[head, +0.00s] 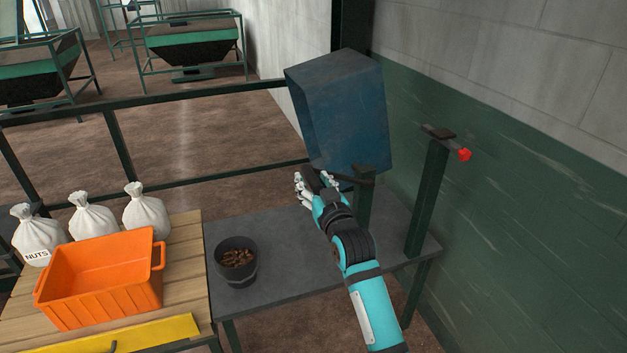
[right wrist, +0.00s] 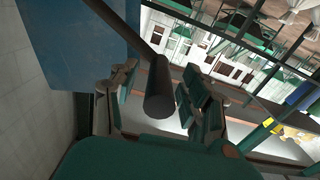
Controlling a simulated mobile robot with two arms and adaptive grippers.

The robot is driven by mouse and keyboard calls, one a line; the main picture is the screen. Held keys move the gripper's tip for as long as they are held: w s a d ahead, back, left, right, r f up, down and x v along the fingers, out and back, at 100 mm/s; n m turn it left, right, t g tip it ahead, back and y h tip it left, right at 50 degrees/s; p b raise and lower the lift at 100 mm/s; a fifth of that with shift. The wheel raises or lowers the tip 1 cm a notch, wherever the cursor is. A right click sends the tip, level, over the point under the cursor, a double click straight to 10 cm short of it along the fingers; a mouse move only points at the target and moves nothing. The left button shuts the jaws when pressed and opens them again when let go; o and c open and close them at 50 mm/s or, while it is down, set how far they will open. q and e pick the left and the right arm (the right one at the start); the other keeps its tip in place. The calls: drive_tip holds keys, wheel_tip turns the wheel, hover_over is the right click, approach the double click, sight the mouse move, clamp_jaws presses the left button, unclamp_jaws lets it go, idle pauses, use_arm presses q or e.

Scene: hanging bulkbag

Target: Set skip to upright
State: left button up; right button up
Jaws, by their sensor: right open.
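The skip (head: 345,110) is a blue box that hangs tilted above the back right of the grey table, near the wall. It also shows at the upper left of the right wrist view (right wrist: 60,45). A dark round bar (head: 355,179) sticks out by its lower edge. My right gripper (head: 311,184) is at the skip's lower edge with its fingers open. In the right wrist view the bar's end (right wrist: 160,92) lies between the spread fingers (right wrist: 157,84); I cannot tell whether they touch it. My left gripper is out of view.
The grey table (head: 290,265) holds a dark bucket (head: 237,278) of brown nuts. An orange crate (head: 105,315) and several white sacks (head: 93,217) stand on the wooden table at left. A dark post (head: 428,200) with a red knob (head: 464,154) stands right of my arm.

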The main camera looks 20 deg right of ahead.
drive_tip(key=shift+w, duration=0.1)
clamp_jaws()
idle(0.3)
